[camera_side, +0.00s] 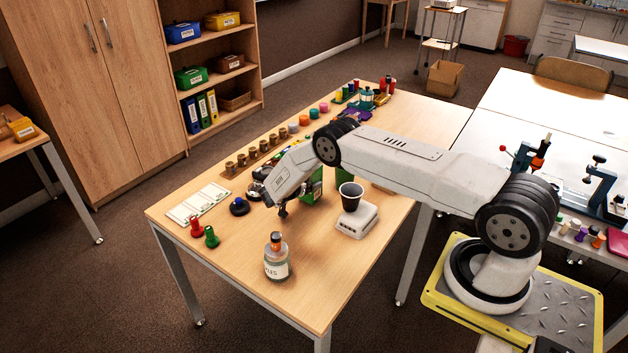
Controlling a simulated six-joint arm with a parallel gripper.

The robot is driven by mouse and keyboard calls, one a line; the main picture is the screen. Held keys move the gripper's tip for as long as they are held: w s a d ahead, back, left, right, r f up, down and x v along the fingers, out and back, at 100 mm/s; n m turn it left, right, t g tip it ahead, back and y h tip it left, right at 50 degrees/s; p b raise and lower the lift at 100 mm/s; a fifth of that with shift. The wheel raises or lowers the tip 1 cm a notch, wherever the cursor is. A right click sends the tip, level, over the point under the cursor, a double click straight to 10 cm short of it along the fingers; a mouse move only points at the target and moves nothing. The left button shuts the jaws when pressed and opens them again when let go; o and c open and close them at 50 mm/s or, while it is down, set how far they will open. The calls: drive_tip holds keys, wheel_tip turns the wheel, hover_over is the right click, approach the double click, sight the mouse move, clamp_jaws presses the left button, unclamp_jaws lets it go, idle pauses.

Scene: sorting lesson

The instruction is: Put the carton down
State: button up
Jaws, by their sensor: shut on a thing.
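A green carton (317,188) with a pale patch shows just right of my gripper, partly behind my forearm. My gripper (284,211) is low over the middle of the wooden table, its jaws small and partly hidden in this view. It is shut on the carton, but the contact itself is hard to make out. The carton looks roughly upright. I cannot tell whether its base touches the table top (225,262).
A dark cup (351,196) stands on a white boxy device (357,221) to the right. A labelled bottle (277,258) stands in front. Red (196,227) and green (212,237) pegs and a dark blue knob (239,206) are at left.

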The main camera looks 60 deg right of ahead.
drive_tip(key=shift+s+f, duration=0.15)
drive_tip(key=shift+f, duration=0.55)
drive_tip(key=o, duration=0.9)
drive_tip(key=shift+r, duration=0.1)
drive_tip(key=shift+r, duration=0.4)
drive_tip(key=v, duration=1.2)
drive_tip(key=shift+r, duration=0.2)
